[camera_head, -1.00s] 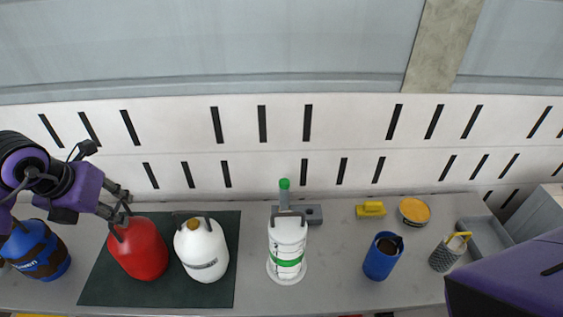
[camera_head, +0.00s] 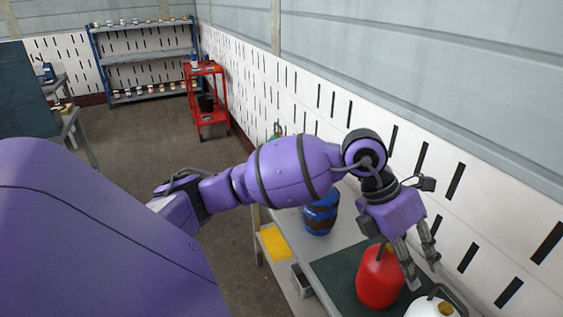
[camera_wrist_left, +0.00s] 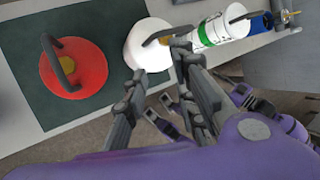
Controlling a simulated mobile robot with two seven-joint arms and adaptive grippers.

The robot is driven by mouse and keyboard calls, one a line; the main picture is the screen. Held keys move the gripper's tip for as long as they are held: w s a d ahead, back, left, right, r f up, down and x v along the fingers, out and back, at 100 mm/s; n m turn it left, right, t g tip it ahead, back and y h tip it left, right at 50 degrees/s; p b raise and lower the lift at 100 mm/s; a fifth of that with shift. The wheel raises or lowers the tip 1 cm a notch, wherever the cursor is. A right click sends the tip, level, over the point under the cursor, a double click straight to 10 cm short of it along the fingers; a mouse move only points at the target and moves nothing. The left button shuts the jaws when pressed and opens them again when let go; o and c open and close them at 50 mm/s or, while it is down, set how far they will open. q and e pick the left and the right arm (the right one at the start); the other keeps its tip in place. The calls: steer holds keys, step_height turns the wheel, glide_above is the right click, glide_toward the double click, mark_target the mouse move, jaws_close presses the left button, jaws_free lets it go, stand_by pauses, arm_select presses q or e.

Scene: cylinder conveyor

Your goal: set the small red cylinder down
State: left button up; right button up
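The red cylinder (camera_head: 378,277) stands upright on the dark mat (camera_head: 325,267), its dark handle on top. In the left wrist view the red cylinder (camera_wrist_left: 90,85) is seen from above at the upper left, clear of the fingers. My left gripper (camera_head: 426,273) is open and empty, to the right of the red cylinder in the head view. In the left wrist view its fingers (camera_wrist_left: 160,62) are spread apart, overlapping the white cylinder (camera_wrist_left: 146,40) in the picture. Whether they touch it I cannot tell.
A green-banded white container (camera_wrist_left: 212,32) stands beyond the white cylinder. The slotted wall (camera_head: 400,150) runs close behind the table. A red cart (camera_head: 207,98) and a shelf (camera_head: 145,58) stand far back.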

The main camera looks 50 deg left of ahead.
arm_select(q)
steer(key=s+d+n+t+h, duration=0.1)
steer(key=s+d+n+h, duration=0.6)
steer(key=d+h, duration=0.4)
steer(key=a+f+n+t+y, duration=1.2)
steer(key=a+f+n+t, duration=0.4)
steer(key=n, duration=0.8)
steer(key=s+a+f+n+g+y, duration=0.2)
steer(key=s+f+n+g, duration=0.2)
steer(key=s+f, duration=0.6)
steer(key=s+a+f+n+g+y, duration=0.1)
steer(key=s+f+n+g+y, duration=0.2)
steer(key=s+f, duration=0.7)
steer(key=s+n+g, duration=0.1)
steer(key=n+g, duration=0.1)
steer(key=g, duration=0.1)
steer(key=shift+a+f, duration=0.3)
steer(key=shift+a, duration=0.1)
